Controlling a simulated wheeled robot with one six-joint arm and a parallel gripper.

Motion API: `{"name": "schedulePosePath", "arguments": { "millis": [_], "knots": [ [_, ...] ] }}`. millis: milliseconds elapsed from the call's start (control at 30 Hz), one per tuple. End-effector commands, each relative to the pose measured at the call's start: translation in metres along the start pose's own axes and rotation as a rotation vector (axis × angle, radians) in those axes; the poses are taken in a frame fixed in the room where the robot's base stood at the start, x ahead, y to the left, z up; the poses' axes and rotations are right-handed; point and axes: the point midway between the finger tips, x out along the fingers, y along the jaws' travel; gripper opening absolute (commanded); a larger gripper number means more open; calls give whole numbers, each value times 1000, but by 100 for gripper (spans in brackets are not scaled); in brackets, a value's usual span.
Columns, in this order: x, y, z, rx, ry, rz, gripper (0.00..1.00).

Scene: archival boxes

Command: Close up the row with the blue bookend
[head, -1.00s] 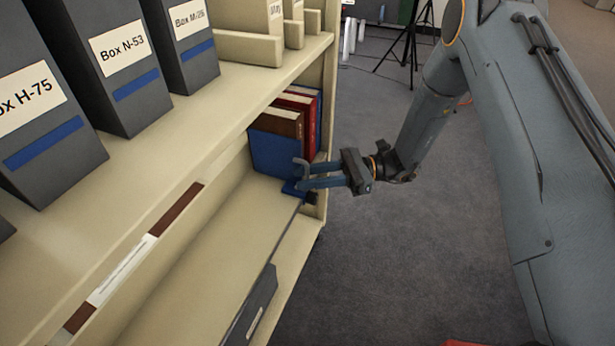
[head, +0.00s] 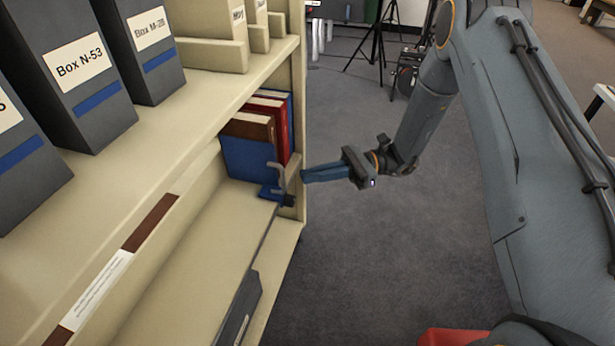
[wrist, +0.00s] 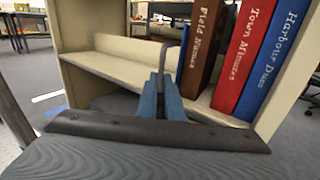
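The blue bookend (head: 247,160) stands upright on the lower shelf, against the near side of a short row of books. Its edge also shows in the wrist view (wrist: 183,55), beside a brown book (wrist: 203,45). Its low blue foot (head: 269,192) lies at the shelf's front. A grey hook-shaped piece (head: 278,168) rises by the foot. My gripper (head: 303,175) is at the shelf's open front, with its tips just right of the hook. I see nothing held.
A red book (wrist: 238,50) and a blue book (wrist: 275,55) continue the row towards the shelf's end panel (head: 298,110). Grey boxes (head: 85,80) stand on the shelf above. The lower shelf board (head: 190,250) is bare left of the bookend. Open carpet (head: 370,270) lies right.

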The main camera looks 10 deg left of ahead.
Motion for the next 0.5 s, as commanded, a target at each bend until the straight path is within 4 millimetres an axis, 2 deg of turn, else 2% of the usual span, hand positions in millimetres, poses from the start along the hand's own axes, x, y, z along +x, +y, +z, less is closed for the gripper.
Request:
{"name": "schedulePosePath", "arguments": {
  "millis": [133, 400, 500],
  "knots": [
    [-4, 26, -2, 285, -63, -116, 0],
    [-7, 95, -4, 1083, -318, -382, 0],
    [-6, 114, -3, 1292, -405, -438, 0]
  ]
}}
